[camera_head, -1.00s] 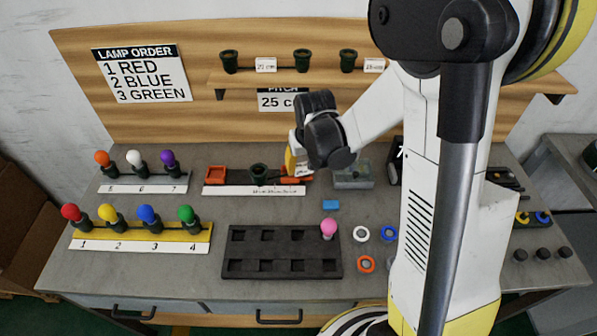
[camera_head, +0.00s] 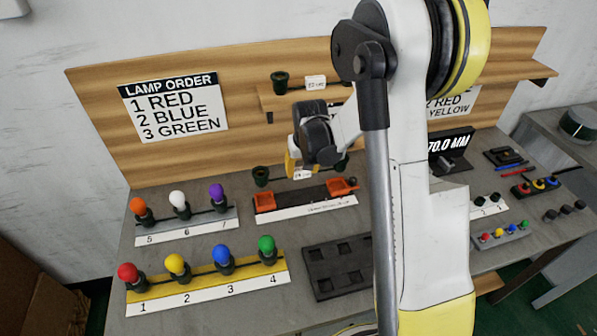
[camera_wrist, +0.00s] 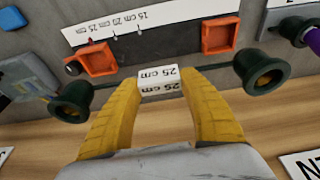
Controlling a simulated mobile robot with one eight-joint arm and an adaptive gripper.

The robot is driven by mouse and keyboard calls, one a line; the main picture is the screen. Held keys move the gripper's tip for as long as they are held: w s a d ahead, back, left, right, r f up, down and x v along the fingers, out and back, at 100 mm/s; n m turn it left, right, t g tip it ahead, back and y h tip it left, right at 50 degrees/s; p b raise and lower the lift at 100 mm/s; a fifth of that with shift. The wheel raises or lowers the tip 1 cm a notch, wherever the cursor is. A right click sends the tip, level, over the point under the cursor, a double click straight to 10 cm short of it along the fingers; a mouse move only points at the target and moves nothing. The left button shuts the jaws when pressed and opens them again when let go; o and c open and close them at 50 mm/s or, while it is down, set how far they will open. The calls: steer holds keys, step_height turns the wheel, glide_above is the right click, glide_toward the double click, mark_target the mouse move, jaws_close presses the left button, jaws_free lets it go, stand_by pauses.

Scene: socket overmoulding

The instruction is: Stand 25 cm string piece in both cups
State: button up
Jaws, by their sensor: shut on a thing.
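My gripper (camera_wrist: 163,115) is shut on the white "25 cm" label (camera_wrist: 158,84) of the string piece. The piece has a dark green socket at each end, one on the left (camera_wrist: 72,103) and one on the right (camera_wrist: 258,73) in the wrist view, with dark string between. The head view shows its left socket (camera_head: 261,176) above and behind the left orange cup (camera_head: 265,202); the other socket is partly hidden by my arm. The right orange cup (camera_head: 341,187) is on the same dark rail. Both cups look empty in the wrist view (camera_wrist: 96,59).
A scale strip (camera_head: 305,207) runs along the rail's front. A dark tray (camera_head: 335,270) lies in front. Another socket (camera_head: 280,80) stands on the wall shelf.

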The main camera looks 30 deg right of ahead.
steer(key=shift+d, duration=0.2)
steer(key=b, duration=0.5)
glide_above(301, 194)
steer(key=s, duration=0.1)
steer(key=shift+a+f, duration=0.1)
steer(key=shift+f, duration=2.85)
steer(key=shift+f+b, duration=1.55)
steer(key=shift+b, duration=0.2)
steer(key=o, duration=1.3)
steer(key=shift+r, duration=0.1)
steer(key=v, duration=1.2)
